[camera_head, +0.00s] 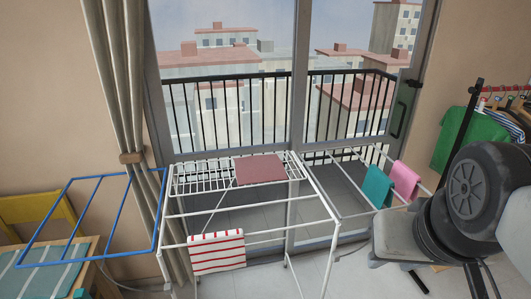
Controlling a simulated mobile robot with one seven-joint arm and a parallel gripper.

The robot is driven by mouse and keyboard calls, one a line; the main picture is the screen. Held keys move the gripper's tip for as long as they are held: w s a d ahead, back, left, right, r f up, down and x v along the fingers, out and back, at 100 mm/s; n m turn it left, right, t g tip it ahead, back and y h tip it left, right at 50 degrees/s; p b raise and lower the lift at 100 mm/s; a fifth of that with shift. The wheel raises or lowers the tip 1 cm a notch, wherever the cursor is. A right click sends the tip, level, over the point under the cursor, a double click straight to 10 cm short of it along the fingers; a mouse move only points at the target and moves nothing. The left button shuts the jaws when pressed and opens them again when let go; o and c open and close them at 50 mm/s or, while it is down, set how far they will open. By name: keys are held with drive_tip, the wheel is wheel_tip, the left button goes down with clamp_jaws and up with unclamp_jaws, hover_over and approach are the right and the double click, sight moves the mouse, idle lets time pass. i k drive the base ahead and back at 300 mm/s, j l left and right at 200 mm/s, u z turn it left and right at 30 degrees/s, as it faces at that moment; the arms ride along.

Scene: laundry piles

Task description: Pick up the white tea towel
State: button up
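A white tea towel with red stripes (217,253) hangs over the front rail of a white drying rack (262,235), left of the picture's middle. Its front face shows, and it hangs down fairly flat. No other white towel is clearly seen. Part of my arm fills the right side of the picture, well right of the towel. My gripper itself is not in view, so its fingers cannot be seen.
A dark red cloth (259,169) lies on the rack's back. Teal (377,186) and pink (406,181) cloths hang on its right wing. A blue frame (93,176) extends left above a wooden table (88,279). A clothes rail with a green garment (468,137) stands right.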

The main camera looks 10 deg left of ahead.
sight(223, 250)
drive_tip(key=u, duration=1.2)
drive_tip(key=i+j+z, duration=0.15)
drive_tip(key=i+z, duration=0.25)
drive_tip(key=i, duration=0.6)
